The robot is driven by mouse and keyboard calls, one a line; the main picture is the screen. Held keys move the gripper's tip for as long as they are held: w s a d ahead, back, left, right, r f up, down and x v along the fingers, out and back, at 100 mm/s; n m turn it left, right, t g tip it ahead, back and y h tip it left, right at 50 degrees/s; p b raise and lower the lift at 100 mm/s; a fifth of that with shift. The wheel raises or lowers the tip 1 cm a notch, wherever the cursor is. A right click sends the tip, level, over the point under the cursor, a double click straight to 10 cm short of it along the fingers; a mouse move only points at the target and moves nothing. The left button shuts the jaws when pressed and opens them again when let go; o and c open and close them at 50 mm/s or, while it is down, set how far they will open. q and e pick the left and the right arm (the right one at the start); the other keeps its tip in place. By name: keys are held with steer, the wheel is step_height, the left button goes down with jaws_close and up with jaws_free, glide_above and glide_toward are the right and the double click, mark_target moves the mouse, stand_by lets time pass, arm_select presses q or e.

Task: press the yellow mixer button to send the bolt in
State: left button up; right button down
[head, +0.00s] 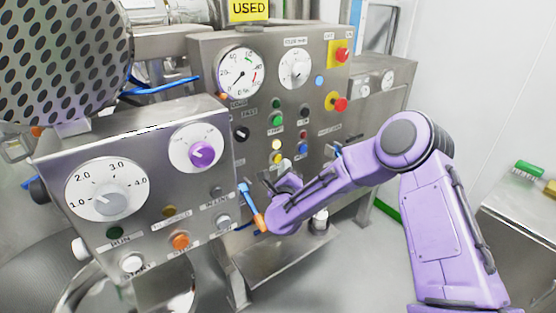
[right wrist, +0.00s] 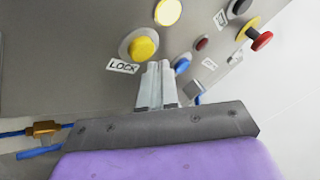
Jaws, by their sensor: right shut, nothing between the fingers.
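The yellow button (head: 276,158) is on the rear steel panel in the head view, below a pale yellow lamp (head: 277,145). In the right wrist view the yellow button (right wrist: 144,46) stands out from its collar, with a LOCK label (right wrist: 122,66) at its lower left. My right gripper (right wrist: 158,68) is shut and empty, its fingertips just below and slightly right of the button. I cannot tell whether they touch the panel. In the head view my right gripper (head: 268,180) is small and partly hidden by the wrist. My left gripper is not in view. No bolt can be made out.
A nearer control box (head: 140,200) with dials stands at the left. Red (head: 302,147) and blue buttons (right wrist: 182,65) sit close to the yellow one. A blue hose with a brass fitting (right wrist: 42,129) is beside my wrist. Emergency buttons (head: 341,55) are higher right.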

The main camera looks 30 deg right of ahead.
steer(key=s, duration=0.5)
steer(key=shift+d+p, duration=0.2)
steer(key=shift+p, duration=0.2)
stand_by(1.9)
steer(key=s+a+f+n+g+y+b, duration=0.1)
steer(key=s+a+f+n+g+y, duration=0.2)
steer(key=s+f+n, duration=0.5)
steer(key=s+a+f+n+g+y, duration=0.2)
steer(key=s+a+f+n+y, duration=0.15)
steer(key=f+n, duration=0.75)
steer(key=s+f+n+g, duration=0.2)
steer(key=s+f, duration=0.2)
steer(key=s, duration=0.4)
steer(key=s+f+n+g+b, duration=0.1)
steer(key=s+f+n+g, duration=0.1)
steer(key=s+f, duration=0.3)
steer(key=s+f+n+g, duration=0.2)
steer(key=s+f, duration=0.3)
steer(key=s, duration=0.6)
steer(key=shift+s+f+n+g+b, duration=0.3)
steer(key=shift+s+g+b, duration=0.1)
steer(key=shift+g, duration=0.4)
